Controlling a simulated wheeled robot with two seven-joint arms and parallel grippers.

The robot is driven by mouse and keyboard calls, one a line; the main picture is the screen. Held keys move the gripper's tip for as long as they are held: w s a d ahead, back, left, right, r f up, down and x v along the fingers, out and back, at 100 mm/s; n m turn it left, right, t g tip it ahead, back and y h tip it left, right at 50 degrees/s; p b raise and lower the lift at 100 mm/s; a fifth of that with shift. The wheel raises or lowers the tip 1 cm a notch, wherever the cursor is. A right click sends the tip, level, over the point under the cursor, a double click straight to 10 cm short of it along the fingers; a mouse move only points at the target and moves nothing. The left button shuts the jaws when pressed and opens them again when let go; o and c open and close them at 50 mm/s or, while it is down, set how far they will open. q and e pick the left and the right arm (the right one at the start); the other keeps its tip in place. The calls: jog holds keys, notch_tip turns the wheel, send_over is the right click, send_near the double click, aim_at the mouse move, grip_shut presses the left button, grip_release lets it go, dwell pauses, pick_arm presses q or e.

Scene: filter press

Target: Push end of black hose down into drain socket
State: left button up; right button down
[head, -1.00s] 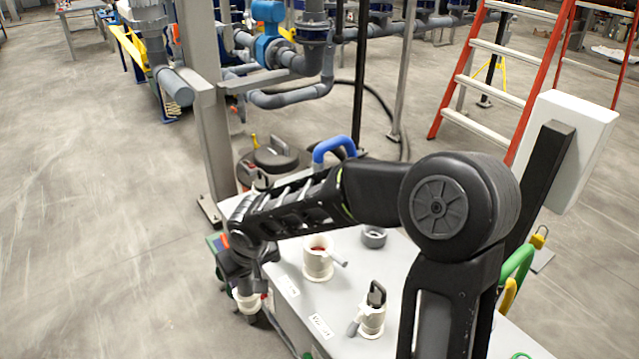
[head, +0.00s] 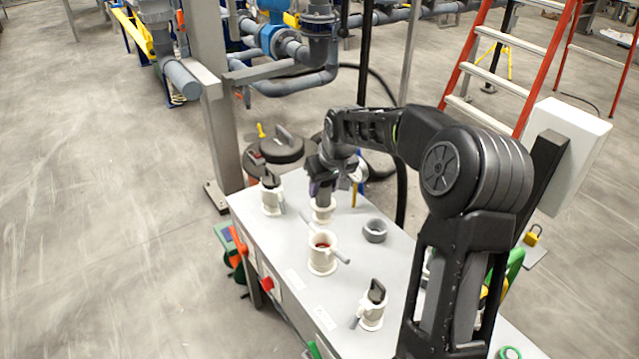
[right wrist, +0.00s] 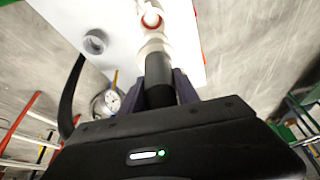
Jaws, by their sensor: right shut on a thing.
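My right gripper (head: 320,188) is above a white socket (head: 323,210) on the grey table top. In the right wrist view its two dark fingers (right wrist: 160,92) are shut on the black hose (right wrist: 158,93). The hose's grey end piece (right wrist: 157,66) points at the white socket (right wrist: 154,43) and meets or overlaps its rim. I cannot tell whether it is inside or how deep. In the head view the gripper hides most of the hose. My left gripper is not in view.
A white socket with red inside (head: 322,255) stands just in front. White fittings with black handles stand at left (head: 271,197) and front right (head: 370,306). A loose grey ring (head: 375,230) lies to the right. A red ladder (head: 490,75) stands behind.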

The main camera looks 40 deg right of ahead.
aim_at(324, 207)
jog(key=shift+f+b, duration=2.1)
jog(key=shift+f, duration=1.3)
jog(key=shift+f+b, duration=2.5)
jog(key=shift+f, duration=0.35)
jog(key=c, duration=0.8)
grip_release()
